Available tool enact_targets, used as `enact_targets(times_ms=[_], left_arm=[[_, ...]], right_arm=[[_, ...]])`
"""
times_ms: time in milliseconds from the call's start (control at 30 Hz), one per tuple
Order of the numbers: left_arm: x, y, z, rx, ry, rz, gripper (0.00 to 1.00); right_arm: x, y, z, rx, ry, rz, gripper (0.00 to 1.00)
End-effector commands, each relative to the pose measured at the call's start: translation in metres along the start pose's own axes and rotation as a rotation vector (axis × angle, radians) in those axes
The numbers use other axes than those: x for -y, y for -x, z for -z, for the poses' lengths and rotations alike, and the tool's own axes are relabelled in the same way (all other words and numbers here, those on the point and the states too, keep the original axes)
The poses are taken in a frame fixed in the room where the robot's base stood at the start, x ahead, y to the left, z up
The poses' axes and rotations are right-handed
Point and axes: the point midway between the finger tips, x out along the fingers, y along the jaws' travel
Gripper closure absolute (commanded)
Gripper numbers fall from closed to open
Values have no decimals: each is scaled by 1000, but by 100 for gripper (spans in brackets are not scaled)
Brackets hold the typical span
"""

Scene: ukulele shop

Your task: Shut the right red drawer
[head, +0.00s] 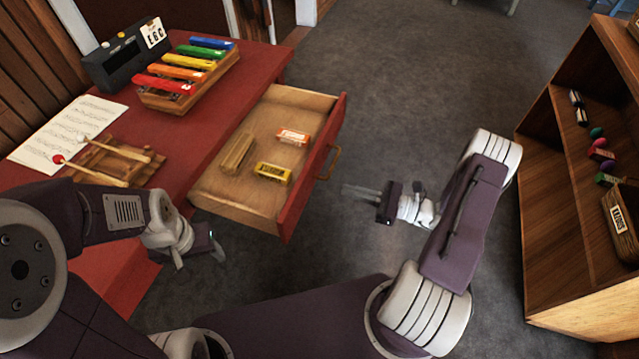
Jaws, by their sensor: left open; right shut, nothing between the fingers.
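The right red drawer (319,164) stands pulled out from the red desk (223,108), with a red front and a brass handle (329,163). Inside it lie a wooden block (236,153), a yellow box (272,172) and an orange-and-white box (293,137). My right gripper (350,191) is shut and empty, just right of the drawer front and apart from the handle, its fingers pointing left toward it. My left gripper (200,262) is open and empty, low beside the desk's front edge, left of and below the drawer.
On the desk are a colourful xylophone (190,75), a dark tuner box (122,57), a music sheet (68,130) and a wooden rack with mallets (115,163). A wooden shelf (560,215) with small items stands at right. Grey floor lies open between desk and shelf.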

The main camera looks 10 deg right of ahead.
Motion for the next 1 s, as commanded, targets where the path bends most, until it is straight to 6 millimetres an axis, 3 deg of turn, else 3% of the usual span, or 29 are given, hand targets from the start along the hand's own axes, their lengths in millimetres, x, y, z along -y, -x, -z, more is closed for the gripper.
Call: enact_targets(times_ms=[200,400,600,1000], left_arm=[[0,-6,-1,0,0,0,43],[0,-10,-1,0,0,0,43],[0,-11,-1,0,0,0,43],[0,-12,-1,0,0,0,43]], right_arm=[[-2,-49,2,-1,0,-7,100],[-1,-80,1,0,2,-5,100],[0,-92,0,0,1,-1,100],[1,-94,0,-1,2,-2,100]])
